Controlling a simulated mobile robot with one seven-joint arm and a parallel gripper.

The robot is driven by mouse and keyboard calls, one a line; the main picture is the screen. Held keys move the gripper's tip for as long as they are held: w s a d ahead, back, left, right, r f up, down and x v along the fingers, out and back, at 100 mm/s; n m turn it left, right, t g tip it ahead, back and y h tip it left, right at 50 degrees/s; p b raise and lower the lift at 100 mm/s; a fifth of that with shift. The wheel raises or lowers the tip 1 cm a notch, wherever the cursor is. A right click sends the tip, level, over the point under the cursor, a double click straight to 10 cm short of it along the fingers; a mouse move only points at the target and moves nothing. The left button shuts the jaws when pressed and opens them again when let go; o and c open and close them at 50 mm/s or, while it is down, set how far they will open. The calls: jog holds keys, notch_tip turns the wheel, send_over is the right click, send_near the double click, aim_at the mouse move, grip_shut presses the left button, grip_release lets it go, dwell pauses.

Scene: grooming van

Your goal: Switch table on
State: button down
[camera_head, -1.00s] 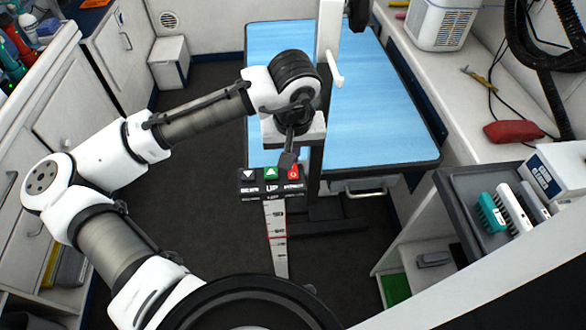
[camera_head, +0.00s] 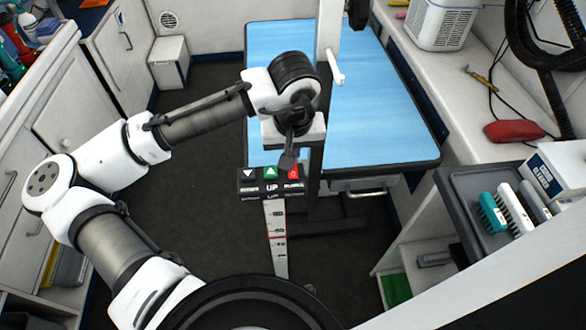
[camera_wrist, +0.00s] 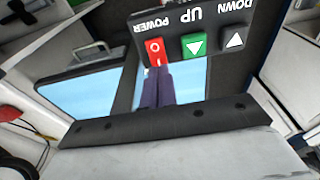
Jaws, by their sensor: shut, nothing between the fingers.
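The blue-topped grooming table (camera_head: 385,120) stands in the middle of the van. A dark control box (camera_head: 262,184) sits at its near side on top of a scale strip. It has a black down button (camera_head: 248,173), a green up button (camera_head: 270,172) and a red power switch (camera_head: 293,171). My gripper (camera_head: 288,160) is shut and points down over the red switch. In the wrist view the red power switch (camera_wrist: 155,50) lies right at the tips of my shut fingers (camera_wrist: 156,80). I cannot tell whether they touch it.
A white post (camera_head: 328,40) with a peg rises beside my gripper at the table. A grey tray with brushes (camera_head: 475,215) is on the right, and a red pouch (camera_head: 513,131) lies on the right counter. The dark floor (camera_head: 190,210) left of the box is clear.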

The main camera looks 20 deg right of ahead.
jog(key=shift+f+b, duration=0.4)
jog(key=shift+f, duration=0.3)
dwell(0.3)
notch_tip(320, 180, up, 7)
jog(key=p, duration=0.6)
jog(key=shift+r+p, duration=0.1)
jog(key=shift+p, duration=0.25)
dwell(0.3)
